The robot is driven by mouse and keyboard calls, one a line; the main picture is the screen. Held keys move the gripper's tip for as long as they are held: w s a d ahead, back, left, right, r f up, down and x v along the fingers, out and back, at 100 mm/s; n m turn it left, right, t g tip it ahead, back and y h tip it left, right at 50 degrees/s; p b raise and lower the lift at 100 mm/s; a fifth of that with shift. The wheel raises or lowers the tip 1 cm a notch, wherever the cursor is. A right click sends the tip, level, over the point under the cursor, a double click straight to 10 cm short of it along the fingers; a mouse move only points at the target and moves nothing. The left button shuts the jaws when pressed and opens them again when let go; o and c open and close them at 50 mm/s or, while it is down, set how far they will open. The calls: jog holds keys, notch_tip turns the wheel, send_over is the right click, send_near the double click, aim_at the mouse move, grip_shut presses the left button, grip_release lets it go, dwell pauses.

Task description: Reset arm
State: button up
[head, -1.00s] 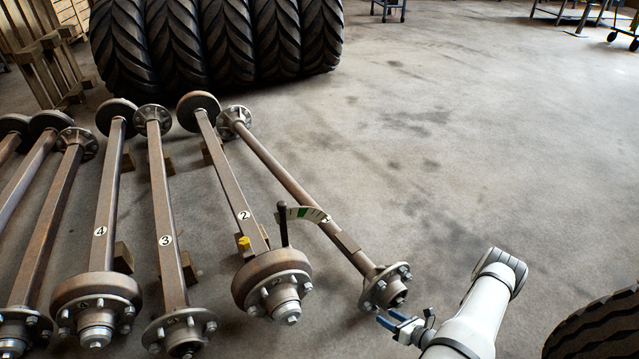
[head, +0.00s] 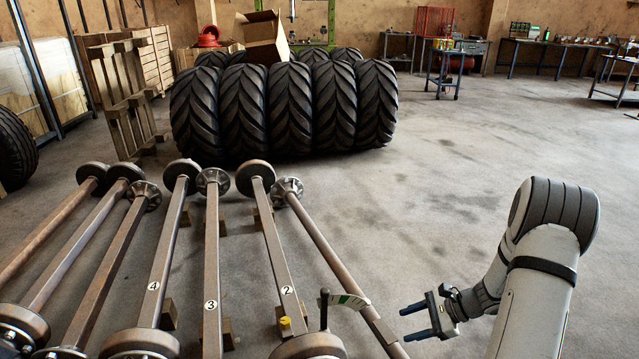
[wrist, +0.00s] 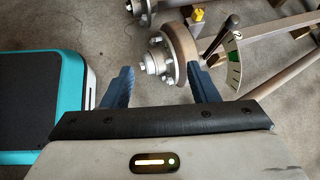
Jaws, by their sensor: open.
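My gripper (head: 414,320) is open, with its two blue fingers apart and pointing left in the head view. It is empty and hangs to the right of the rightmost axle (head: 335,258). In the wrist view my gripper (wrist: 158,88) shows both fingers spread. Beyond them is the hub (wrist: 165,58) of an axle with wheel studs. The axle marked 2 (head: 277,250) lies just left of the rightmost one, with a black lever and a white-green gauge (head: 348,300) near its front end. In the head view its hub is partly cut off by the lower edge.
More axles, including those marked 3 (head: 211,280) and 4 (head: 160,265), lie to the left on wooden blocks. Large tires (head: 290,105) stand behind them. The floor (head: 450,190) at the right is clear. A teal-edged dark platform (wrist: 40,95) is at left in the wrist view.

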jog(key=s+a+r+n+h+p, duration=0.2)
jog(key=s+r+n+h+p, duration=0.1)
jog(key=r, duration=1)
jog(key=s+a+r+n+h+p, duration=0.3)
jog(key=s+r+n+p, duration=0.3)
jog(key=r, duration=0.8)
jog(key=s+a+r+n+t+h+p, duration=0.1)
jog(key=s+a+r+n+h+p, duration=0.2)
jog(key=s+r+n, duration=0.5)
notch_tip(320, 180, up, 6)
jog(key=s+h+p, duration=0.1)
jog(key=s+p, duration=0.1)
jog(key=s, duration=0.1)
jog(key=shift+a, duration=0.2)
